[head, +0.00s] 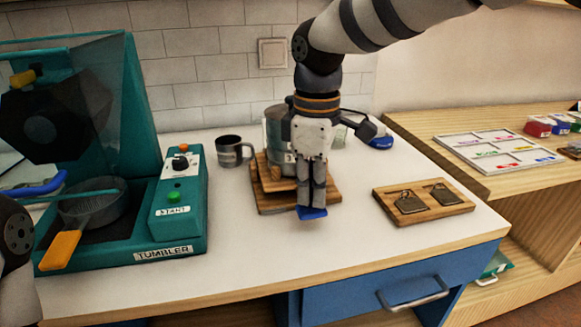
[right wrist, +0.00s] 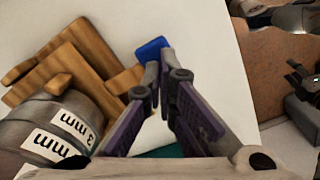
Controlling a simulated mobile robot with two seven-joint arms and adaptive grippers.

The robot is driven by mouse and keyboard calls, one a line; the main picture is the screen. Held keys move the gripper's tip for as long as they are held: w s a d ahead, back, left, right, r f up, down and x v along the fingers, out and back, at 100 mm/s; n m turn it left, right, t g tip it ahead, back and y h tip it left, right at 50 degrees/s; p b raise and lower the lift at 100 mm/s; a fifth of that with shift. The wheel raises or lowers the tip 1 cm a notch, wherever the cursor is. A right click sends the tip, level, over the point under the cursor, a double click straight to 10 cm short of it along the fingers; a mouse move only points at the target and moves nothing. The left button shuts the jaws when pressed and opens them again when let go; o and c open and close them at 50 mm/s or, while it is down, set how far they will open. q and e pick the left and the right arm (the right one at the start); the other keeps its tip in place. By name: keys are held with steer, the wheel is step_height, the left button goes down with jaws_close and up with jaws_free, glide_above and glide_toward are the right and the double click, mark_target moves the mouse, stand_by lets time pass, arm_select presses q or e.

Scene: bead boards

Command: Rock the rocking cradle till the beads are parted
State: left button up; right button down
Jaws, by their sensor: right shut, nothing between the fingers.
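The rocking cradle is a wooden stand (head: 272,203) bearing a grey metal drum (head: 277,140), partly hidden behind my right arm. The right wrist view shows its wooden boards (right wrist: 75,60) and the drum (right wrist: 45,125) with "3 mm" labels. A blue pad (head: 313,213) is at the cradle's front, and it also shows in the right wrist view (right wrist: 151,47). My right gripper (head: 311,204) points down, shut and empty, with its fingertips at the blue pad. I cannot tell whether they touch. No beads are visible in the drum. My left gripper is out of view.
A teal tumbler machine (head: 170,245) with a pan (head: 95,208) stands left. A wooden board with two tags (head: 423,202) lies right. A white tray (head: 497,150) sits on the side shelf. The white tabletop in front is clear.

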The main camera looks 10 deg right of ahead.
mark_target(312, 208)
steer(key=shift+f, duration=1.8)
steer(key=shift+r, duration=2.4)
steer(key=shift+f, duration=2.4)
steer(key=shift+r, duration=2.45)
steer(key=shift+f, duration=0.1)
